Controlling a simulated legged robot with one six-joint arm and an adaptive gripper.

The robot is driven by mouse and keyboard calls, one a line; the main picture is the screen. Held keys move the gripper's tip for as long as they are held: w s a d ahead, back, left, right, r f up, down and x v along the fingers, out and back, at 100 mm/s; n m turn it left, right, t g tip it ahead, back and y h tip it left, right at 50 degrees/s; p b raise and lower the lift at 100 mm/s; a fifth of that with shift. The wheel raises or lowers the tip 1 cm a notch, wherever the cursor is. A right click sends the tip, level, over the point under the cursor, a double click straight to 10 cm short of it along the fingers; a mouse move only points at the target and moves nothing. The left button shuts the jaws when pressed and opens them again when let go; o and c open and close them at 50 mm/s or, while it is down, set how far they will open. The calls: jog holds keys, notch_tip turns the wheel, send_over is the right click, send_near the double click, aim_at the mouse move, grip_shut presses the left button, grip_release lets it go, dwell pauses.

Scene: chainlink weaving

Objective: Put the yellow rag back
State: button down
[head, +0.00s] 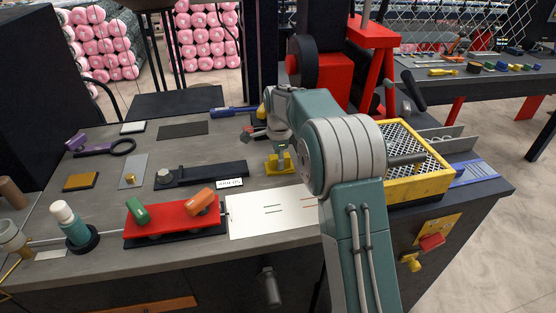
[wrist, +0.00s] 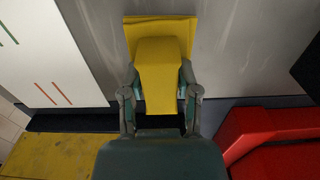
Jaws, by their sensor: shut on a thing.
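The yellow rag (head: 278,166) is near the middle of the workbench (head: 255,195), under my gripper (head: 279,148). In the wrist view my gripper (wrist: 160,88) is shut on the yellow rag (wrist: 160,62), with one finger on each side of it. The rag shows a raised, folded middle and a wider flat part at its far end. I cannot tell whether it touches the bench top. My arm hides part of the bench to the right.
A white sheet (head: 262,222) lies in front of the rag. A red tray (head: 172,226) with a green and an orange piece is to its left. A yellow-framed mesh box (head: 419,188) stands right. A black bar-like fixture (head: 205,174) lies left of the rag.

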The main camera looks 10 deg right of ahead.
jog(key=shift+d, duration=0.2)
jog(key=shift+a, duration=0.1)
jog(key=shift+c, duration=2.2)
grip_release()
jog(key=shift+a, duration=0.15)
jog(key=shift+o, duration=0.5)
jog(key=shift+a, duration=0.2)
jog(key=shift+d, duration=0.2)
